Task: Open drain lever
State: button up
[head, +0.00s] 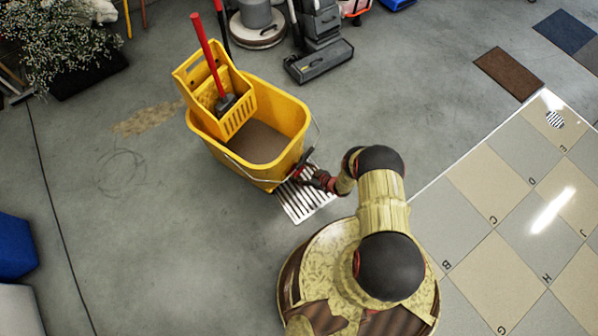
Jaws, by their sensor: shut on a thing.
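A yellow mop bucket (290,112) stands on the grey floor, holding brownish water. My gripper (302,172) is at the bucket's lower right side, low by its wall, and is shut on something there. The drain lever is not clearly visible; a small red and dark part shows at the gripper's fingers, but it is too small to tell lever from finger. A slatted metal floor drain (304,205) lies under and in front of my gripper, beside the bucket's near right side.
A yellow wringer (240,118) with a red-handled tool (207,55) sits on the bucket. A floor machine (257,25) and a grey vacuum (320,62) stand behind. Checkered tiles (500,255) lie at right; a blue bin (14,247) is at left.

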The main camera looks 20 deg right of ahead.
jog(key=shift+w+a+r+g+h+p, duration=0.2)
jog(key=shift+w+r+g+h+p, duration=0.15)
jog(key=shift+r+g+p, duration=0.1)
jog(key=shift+a+g+h, duration=0.1)
jog(key=shift+g+h, duration=0.25)
jog(key=shift+g, duration=0.1)
jog(key=o, duration=1.1)
jog(key=shift+o, duration=0.2)
jog(key=v, duration=1.2)
